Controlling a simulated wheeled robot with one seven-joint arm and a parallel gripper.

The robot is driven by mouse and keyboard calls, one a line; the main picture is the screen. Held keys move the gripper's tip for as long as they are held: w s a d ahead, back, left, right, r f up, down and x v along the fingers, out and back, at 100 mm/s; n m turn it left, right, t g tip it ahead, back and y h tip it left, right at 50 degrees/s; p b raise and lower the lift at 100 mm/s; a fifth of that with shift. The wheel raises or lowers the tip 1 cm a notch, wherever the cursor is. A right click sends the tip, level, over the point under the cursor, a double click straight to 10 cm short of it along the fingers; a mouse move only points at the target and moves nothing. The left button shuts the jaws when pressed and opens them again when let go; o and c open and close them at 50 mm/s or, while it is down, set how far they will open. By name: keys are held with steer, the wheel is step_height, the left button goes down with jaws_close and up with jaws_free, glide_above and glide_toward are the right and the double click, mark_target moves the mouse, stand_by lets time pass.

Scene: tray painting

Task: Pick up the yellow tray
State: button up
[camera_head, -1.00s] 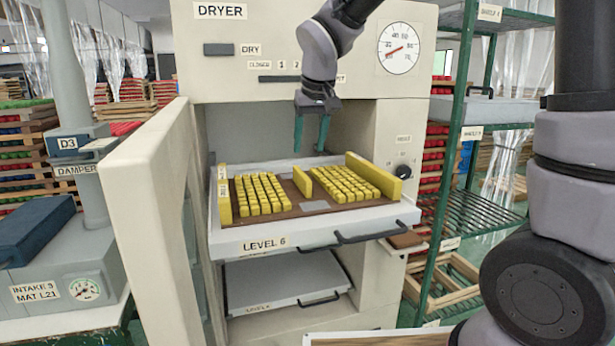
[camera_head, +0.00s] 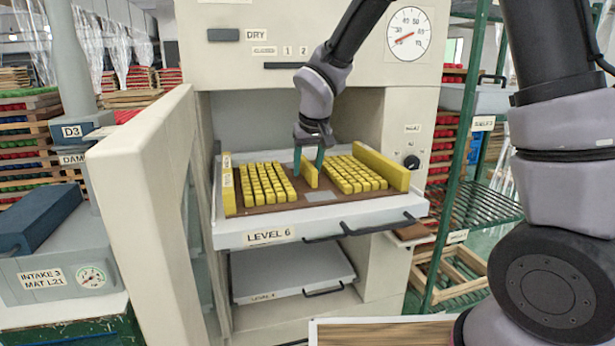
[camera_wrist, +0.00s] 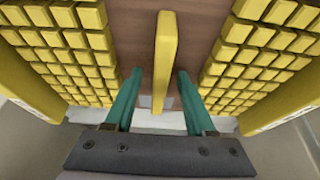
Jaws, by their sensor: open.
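The yellow tray has a brown base (camera_head: 283,204), yellow side walls, a yellow middle bar (camera_head: 309,171) and two blocks of small yellow pieces. It lies in the pulled-out LEVEL 6 drawer (camera_head: 345,217) of the dryer. My gripper (camera_head: 308,172) points down over the middle of the tray, its green fingers on either side of the middle bar. In the wrist view the bar (camera_wrist: 165,60) stands between the open fingers (camera_wrist: 155,88), with a gap on both sides. The fingers hold nothing.
The dryer door (camera_head: 145,220) stands open at the left. A lower drawer (camera_head: 290,272) sits beneath. A green rack (camera_head: 455,170) stands at the right, and a grey intake box (camera_head: 65,265) at the left. The yellow pieces flank the fingers closely.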

steer(key=shift+f, duration=0.1)
steer(key=shift+c, duration=0.3)
jaws_close()
stand_by(1.1)
